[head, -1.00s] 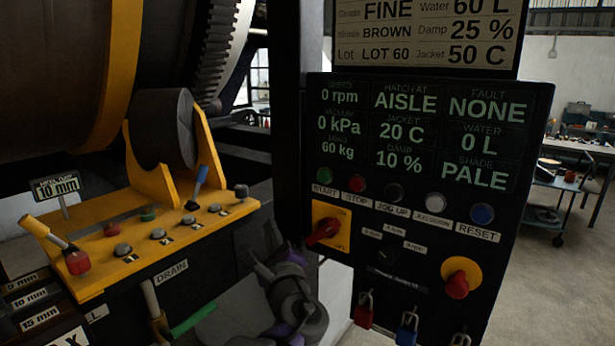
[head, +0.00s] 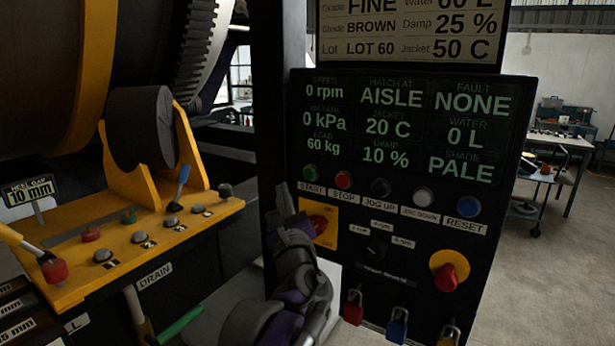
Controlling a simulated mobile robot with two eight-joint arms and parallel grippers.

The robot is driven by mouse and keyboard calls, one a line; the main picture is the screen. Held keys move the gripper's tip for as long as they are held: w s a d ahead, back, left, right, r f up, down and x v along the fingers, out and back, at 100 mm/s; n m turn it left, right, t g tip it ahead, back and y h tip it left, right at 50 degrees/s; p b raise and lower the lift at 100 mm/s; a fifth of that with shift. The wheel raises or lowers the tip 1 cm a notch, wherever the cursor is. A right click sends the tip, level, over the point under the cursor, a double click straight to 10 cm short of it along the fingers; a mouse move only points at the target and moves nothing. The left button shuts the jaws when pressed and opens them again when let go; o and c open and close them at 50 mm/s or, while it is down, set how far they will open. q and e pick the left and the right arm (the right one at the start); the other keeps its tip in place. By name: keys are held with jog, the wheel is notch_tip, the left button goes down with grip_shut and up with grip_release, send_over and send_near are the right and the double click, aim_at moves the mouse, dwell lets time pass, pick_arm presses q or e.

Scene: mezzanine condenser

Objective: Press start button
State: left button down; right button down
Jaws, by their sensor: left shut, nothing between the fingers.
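The green start button (head: 310,172) sits at the left end of the button row on the black control panel (head: 510,200), above a START label (head: 312,189). My left gripper (head: 284,192) is shut and empty. It points up in front of the panel's left edge, its tip a little below and left of the start button. In the picture it is apart from the button; the depth gap is hard to judge. My right gripper is not in view.
A red stop button (head: 344,180) sits just right of start, with other buttons further right. A red rotary switch on a yellow plate (head: 325,230) is beside my gripper. Padlocks (head: 398,325) hang below. A yellow console (head: 130,250) with levers stands left.

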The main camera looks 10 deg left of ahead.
aim_at(309, 174)
pick_arm(q)
jog(key=w, duration=0.2)
jog(key=w+d, duration=0.1)
jog(key=w, duration=0.1)
jog(key=w+d, duration=0.1)
jog(key=w, duration=0.1)
jog(key=shift+w+d, duration=0.15)
jog(key=shift+d, duration=0.05)
dwell(1.9)
jog(key=shift+w+d+p, duration=0.1)
jog(key=shift+w+p, duration=0.35)
jog(key=shift+s, duration=0.1)
